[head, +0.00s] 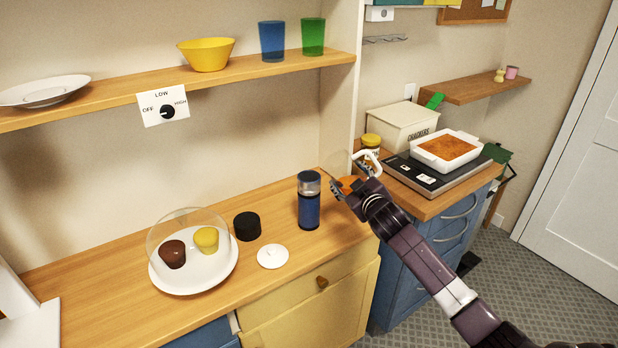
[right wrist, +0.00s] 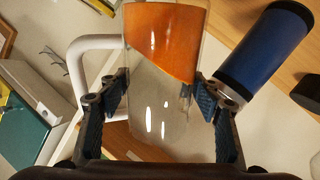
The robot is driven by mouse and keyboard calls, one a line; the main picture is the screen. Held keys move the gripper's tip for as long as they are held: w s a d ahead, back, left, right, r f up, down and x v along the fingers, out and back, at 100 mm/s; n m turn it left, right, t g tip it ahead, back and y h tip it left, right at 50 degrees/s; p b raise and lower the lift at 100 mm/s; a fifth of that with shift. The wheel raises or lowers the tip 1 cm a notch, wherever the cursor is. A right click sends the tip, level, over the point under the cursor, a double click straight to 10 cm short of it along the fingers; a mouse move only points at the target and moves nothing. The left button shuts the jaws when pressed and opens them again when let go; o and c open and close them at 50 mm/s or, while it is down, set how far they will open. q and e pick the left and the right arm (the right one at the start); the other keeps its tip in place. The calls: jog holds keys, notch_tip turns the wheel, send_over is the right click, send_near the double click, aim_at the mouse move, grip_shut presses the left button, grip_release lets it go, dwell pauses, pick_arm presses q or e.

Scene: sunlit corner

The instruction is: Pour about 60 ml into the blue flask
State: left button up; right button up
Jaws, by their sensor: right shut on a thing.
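My right gripper (head: 352,188) is shut on a clear jug (right wrist: 160,125) with a white handle (right wrist: 84,52), just right of the flask in the head view. Orange liquid (right wrist: 168,40) lies in the jug, its surface slanting across the walls, so the jug is tilted. No stream shows, and the liquid level inside the flask is hidden. My left gripper is out of view.
A black cylindrical cap (head: 247,226) and a white disc (head: 272,256) lie left of the flask. A plate (head: 192,284) with cupcakes under a clear dome stands further left. The shelf (head: 225,76) runs above. A scale (head: 425,176) with a baking dish is at right.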

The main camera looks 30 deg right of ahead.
jog(key=shift+s+d+f+m+t+b, duration=0.25)
jog(key=shift+d+f+m+b, duration=0.15)
jog(key=shift+f+m+b, duration=0.2)
jog(key=shift+s+d+f+m+t+b, duration=0.2)
jog(key=shift+d+f+m+b, duration=0.25)
jog(key=shift+f+m, duration=0.15)
jog(key=shift+s+d+f+m+t+y+b, duration=0.2)
jog(key=shift+d+f+m+t+y+b, duration=0.15)
jog(key=shift+f+m+b, duration=0.3)
jog(key=shift+s+d+f+m+t+b, duration=0.1)
jog(key=shift+d+m+t+b, duration=0.2)
jog(key=shift+m, duration=0.4)
jog(key=shift+s+d+f+m+b, duration=0.1)
jog(key=shift+m+b, duration=0.3)
jog(key=shift+m, duration=0.25)
